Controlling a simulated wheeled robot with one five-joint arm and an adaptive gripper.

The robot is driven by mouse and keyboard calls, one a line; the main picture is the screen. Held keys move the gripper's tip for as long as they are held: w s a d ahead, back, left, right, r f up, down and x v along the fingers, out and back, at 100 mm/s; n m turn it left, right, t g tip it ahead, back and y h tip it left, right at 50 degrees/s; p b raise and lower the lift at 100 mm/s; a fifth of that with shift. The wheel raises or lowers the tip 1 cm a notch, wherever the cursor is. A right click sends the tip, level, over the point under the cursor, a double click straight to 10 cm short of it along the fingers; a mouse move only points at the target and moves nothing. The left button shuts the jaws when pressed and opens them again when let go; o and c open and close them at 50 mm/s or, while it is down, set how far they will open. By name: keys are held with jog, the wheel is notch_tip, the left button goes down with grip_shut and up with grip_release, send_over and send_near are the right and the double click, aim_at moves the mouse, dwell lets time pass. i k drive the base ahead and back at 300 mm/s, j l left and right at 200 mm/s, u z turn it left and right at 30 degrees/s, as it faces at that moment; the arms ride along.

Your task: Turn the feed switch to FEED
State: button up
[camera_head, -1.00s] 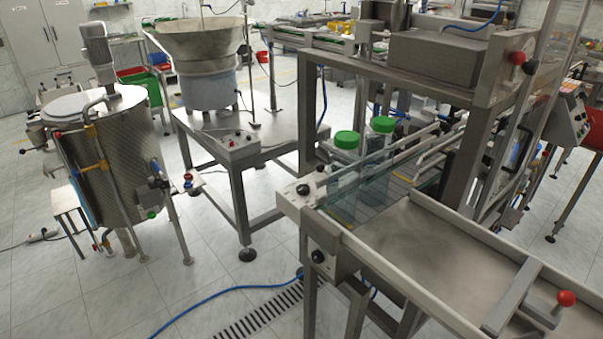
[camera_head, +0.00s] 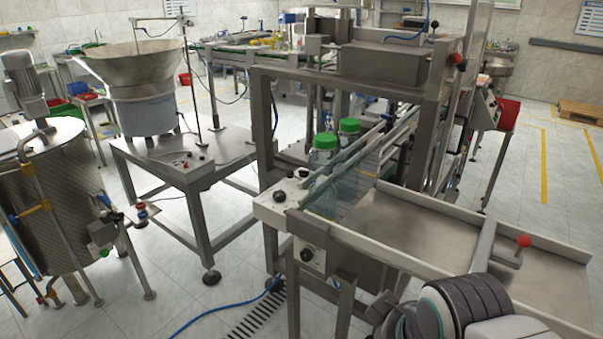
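The cap feeder has a wide metal bowl (camera_head: 135,65) on a grey cylindrical base, standing on a steel table (camera_head: 215,150) left of centre. A small control box (camera_head: 187,170) with a few tiny knobs sits at the table's front corner. Its labels and any feed switch position are too small to read. A black rotary knob (camera_head: 307,255) shows on a panel of the nearer conveyor; I cannot tell its marking. My grey and white arm enters at the lower right, over the conveyor's front side. My gripper is not in view.
Two green-capped jars (camera_head: 326,141) stand on the conveyor inside the machine frame. A metal tank (camera_head: 75,195) stands at the left. A steel tray (camera_head: 410,230) with a red-knobbed lever fills the right. A blue hose (camera_head: 225,312) lies on the floor.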

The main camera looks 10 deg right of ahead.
aim_at(303, 173)
jog(key=i+j+u, duration=0.4)
jog(key=i+j, duration=1.15)
jog(key=i+l+u, duration=0.15)
jog(key=i, duration=0.35)
jog(key=i+u, duration=0.15)
jog(key=i, duration=0.4)
jog(key=i+l, duration=0.2)
jog(key=l, duration=0.2)
jog(key=u, duration=0.05)
